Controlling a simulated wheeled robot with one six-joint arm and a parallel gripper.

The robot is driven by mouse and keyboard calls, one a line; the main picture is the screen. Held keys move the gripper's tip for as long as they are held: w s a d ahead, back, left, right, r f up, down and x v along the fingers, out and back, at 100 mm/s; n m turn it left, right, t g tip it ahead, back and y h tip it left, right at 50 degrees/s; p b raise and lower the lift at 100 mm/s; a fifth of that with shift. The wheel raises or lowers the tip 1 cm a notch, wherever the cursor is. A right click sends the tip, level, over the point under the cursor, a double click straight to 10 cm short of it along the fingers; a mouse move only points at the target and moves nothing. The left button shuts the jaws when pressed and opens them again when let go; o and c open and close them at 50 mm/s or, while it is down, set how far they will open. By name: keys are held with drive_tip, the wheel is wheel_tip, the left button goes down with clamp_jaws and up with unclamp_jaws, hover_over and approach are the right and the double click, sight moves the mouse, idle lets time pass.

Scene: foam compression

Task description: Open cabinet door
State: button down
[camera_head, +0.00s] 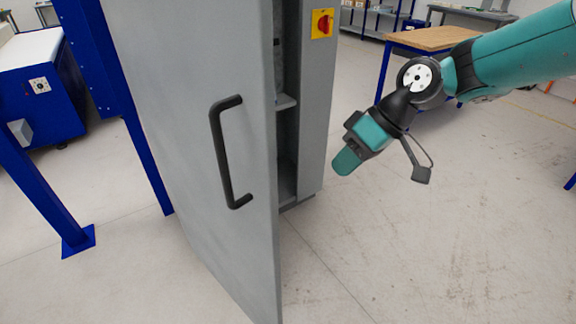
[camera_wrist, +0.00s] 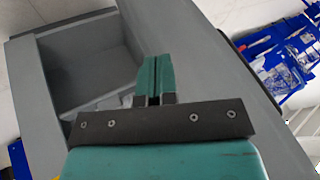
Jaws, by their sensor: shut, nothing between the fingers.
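The grey cabinet door (camera_head: 175,120) stands swung out from the cabinet (camera_head: 308,120) in the head view, with a gap showing shelves inside. Its black bar handle (camera_head: 228,152) is on the door's outer face. My gripper (camera_head: 346,162) is to the right of the door's free edge, on the opening side, apart from the handle. In the wrist view my gripper (camera_wrist: 154,75) has its fingers together and empty. The door (camera_wrist: 215,65) lies right of the fingers and the open cabinet interior (camera_wrist: 90,65) lies left. I cannot tell whether the fingers touch the door.
A red and yellow switch (camera_head: 322,23) is on the cabinet front. A blue frame post (camera_head: 45,190) and a blue machine (camera_head: 42,90) stand at left. A wooden-topped table (camera_head: 432,38) is behind my arm. The floor (camera_head: 440,240) at right is clear.

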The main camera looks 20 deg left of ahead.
drive_tip(key=s+a+f+p, duration=0.4)
drive_tip(key=a+f+p, duration=0.1)
drive_tip(key=a+f, duration=0.3)
drive_tip(key=shift+s+a+f+n, duration=0.25)
drive_tip(key=shift+s+a+n, duration=0.1)
drive_tip(key=shift+a, duration=0.3)
